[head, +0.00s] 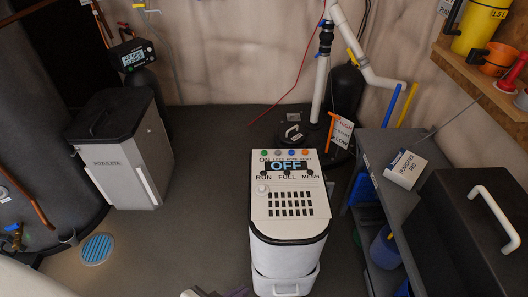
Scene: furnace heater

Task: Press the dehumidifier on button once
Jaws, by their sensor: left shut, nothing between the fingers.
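The white dehumidifier (290,224) stands on the floor at the lower middle of the head view. Its top panel has a row of small coloured buttons along the far edge. A display (286,166) below the row reads "OFF" in large letters. My left gripper (222,293) shows only in part at the bottom edge, left of and nearer than the dehumidifier, apart from the panel. It is shut and empty. My right gripper is not in view.
A dark shelf unit (400,215) stands close on the right, with a white humidifier pad box (404,169) on top. A grey-and-black bin (125,160) and a dark tank (45,120) stand at left. A white pipe (319,90) rises behind. Floor left of the dehumidifier is mostly clear.

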